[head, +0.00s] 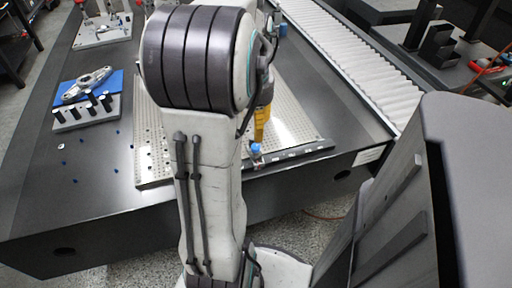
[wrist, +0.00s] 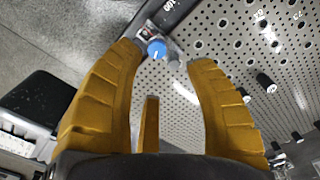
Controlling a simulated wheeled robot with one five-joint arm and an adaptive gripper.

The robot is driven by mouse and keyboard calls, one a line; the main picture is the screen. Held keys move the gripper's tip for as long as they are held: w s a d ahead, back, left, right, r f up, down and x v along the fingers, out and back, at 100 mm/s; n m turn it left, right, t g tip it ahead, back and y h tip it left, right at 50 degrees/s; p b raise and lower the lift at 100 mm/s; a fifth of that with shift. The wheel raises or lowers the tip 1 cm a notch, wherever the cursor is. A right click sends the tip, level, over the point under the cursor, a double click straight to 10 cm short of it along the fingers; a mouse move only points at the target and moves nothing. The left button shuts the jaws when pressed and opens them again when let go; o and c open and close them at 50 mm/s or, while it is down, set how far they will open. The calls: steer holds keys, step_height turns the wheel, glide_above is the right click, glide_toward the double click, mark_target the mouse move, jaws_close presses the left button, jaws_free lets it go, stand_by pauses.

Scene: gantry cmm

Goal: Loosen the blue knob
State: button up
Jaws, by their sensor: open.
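The blue knob (head: 255,148) sits on a small metal fixture at the front edge of a perforated plate. In the wrist view the blue knob (wrist: 157,49) has a white line on its face and appears between the fingertips, nearer the left one. My gripper (wrist: 166,54) is open, its yellow fingers spread on both sides of the knob, with no contact visible. The exact gap to the knob cannot be told.
The perforated plate (head: 152,165) lies on a dark table (head: 50,205) and bears several black pegs. A pin block (head: 87,113) and a metal part on a blue mat (head: 62,98) stand at the left. A roller conveyor (head: 345,62) runs along the right.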

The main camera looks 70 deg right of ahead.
mark_target(256, 146)
steer(key=shift+s+d+f, duration=0.1)
steer(key=shift+s+f, duration=0.15)
steer(key=shift+f, duration=0.2)
steer(key=shift+f+b, duration=1.15)
steer(key=shift+f, duration=2.15)
steer(key=shift+c, duration=0.2)
jaws_close()
